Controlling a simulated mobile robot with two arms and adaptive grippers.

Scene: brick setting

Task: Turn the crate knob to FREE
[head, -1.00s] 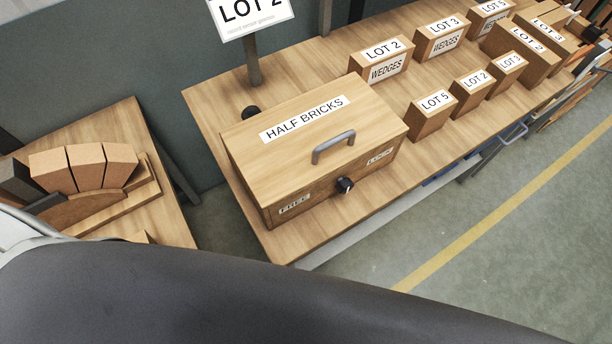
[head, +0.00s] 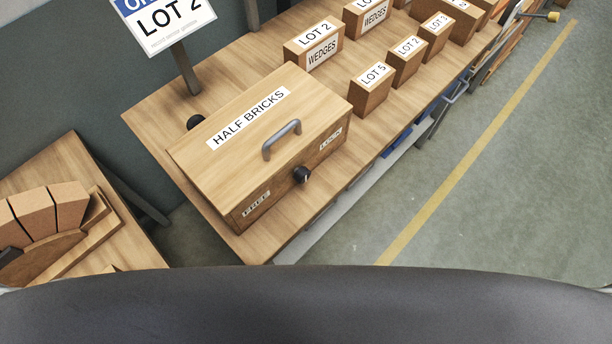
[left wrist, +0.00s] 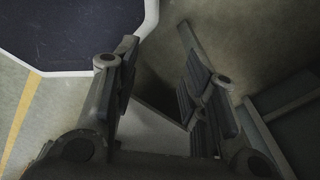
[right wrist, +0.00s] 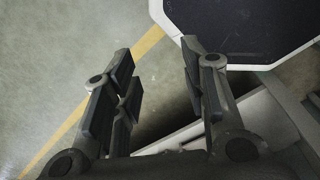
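The wooden crate (head: 215,160), labelled HALF BRICKS, stands on the bench in the head view, its lid shut, with a grey handle (head: 282,141) on top. The black crate knob (head: 301,175) is on its front face, between a FREE label (head: 256,203) at left and a second label (head: 330,137) at right, too small to read surely. Which way the knob points cannot be told. My left gripper (left wrist: 160,75) is open and empty in the left wrist view. My right gripper (right wrist: 160,75) is open and empty in the right wrist view. Neither gripper shows in the head view.
Several labelled brick blocks, such as LOT 5 (head: 370,90) and LOT 2 WEDGES (head: 314,46), stand right of the crate on the bench (head: 150,112). A LOT 2 sign (head: 165,22) stands behind. Another wooden table (head: 75,165) holds an arch of bricks at left. Open floor (head: 480,190) lies at right.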

